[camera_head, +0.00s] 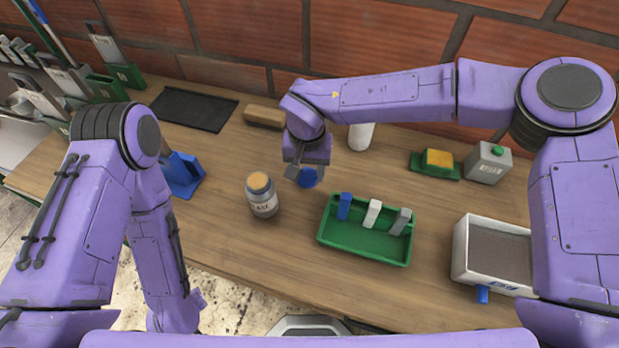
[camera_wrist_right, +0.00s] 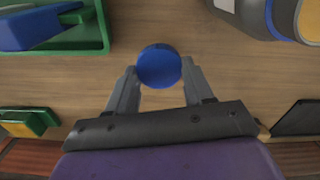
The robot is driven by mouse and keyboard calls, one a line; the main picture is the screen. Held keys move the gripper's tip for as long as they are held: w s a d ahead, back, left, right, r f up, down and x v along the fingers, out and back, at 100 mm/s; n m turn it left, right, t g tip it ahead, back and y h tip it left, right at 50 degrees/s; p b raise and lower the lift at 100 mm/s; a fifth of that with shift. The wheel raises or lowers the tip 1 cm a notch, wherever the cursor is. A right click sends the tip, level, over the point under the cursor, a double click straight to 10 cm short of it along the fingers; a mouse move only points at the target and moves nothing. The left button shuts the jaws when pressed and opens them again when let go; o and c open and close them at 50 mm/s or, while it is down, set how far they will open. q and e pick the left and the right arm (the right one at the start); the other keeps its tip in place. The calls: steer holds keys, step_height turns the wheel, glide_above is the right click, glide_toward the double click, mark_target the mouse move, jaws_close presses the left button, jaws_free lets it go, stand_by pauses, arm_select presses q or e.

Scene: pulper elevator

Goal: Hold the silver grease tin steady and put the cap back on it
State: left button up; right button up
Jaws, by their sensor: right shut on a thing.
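The silver grease tin (camera_head: 263,205) stands upright on the wooden table, left of the green tray, with a blue band and a tan round top uncovered. In the right wrist view the tin (camera_wrist_right: 245,12) is cut off at the upper right. My right gripper (camera_head: 305,173) is shut on the round blue cap (camera_wrist_right: 159,66), with a finger on either side of it. It holds the cap to the right of the tin, apart from it. My left arm (camera_head: 150,215) hangs down at the left, away from the tin; its fingers do not show.
A green tray (camera_head: 365,247) with blue, white and grey pieces lies right of the tin. A white box (camera_head: 462,255) stands further right. A blue object (camera_head: 183,175) and a dark mat (camera_head: 195,110) lie left. A brick wall (camera_head: 390,40) closes the back.

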arm_select(q)
step_height(320, 180, down, 4)
steer(key=b, duration=0.3)
steer(key=shift+r, duration=0.2)
arm_select(e)
steer(key=s+a+r, duration=0.5)
steer(key=s+r, duration=0.3)
steer(key=s, duration=0.3)
steer(key=shift+s+a+r, duration=0.3)
steer(key=shift+s+a, duration=0.05)
steer(key=shift+s, duration=0.05)
steer(key=shift+w, duration=0.15)
steer(key=shift+n, duration=0.6)
steer(key=w+d+f, duration=0.2)
steer(key=w+d, duration=0.2)
steer(key=d, duration=0.4)
steer(key=w+d+f, duration=0.3)
steer(key=w+d, duration=0.1)
steer(key=d, duration=0.5)
steer(key=w+d+f, duration=0.3)
steer(key=w+d, duration=0.1)
steer(key=d, duration=0.5)
steer(key=shift+w+f, duration=0.1)
steer(key=shift+w, duration=0.15)
arm_select(q)
steer(key=shift+f, duration=0.15)
arm_select(e)
steer(key=shift+a, duration=0.15)
arm_select(q)
steer(key=shift+c, duration=0.2)
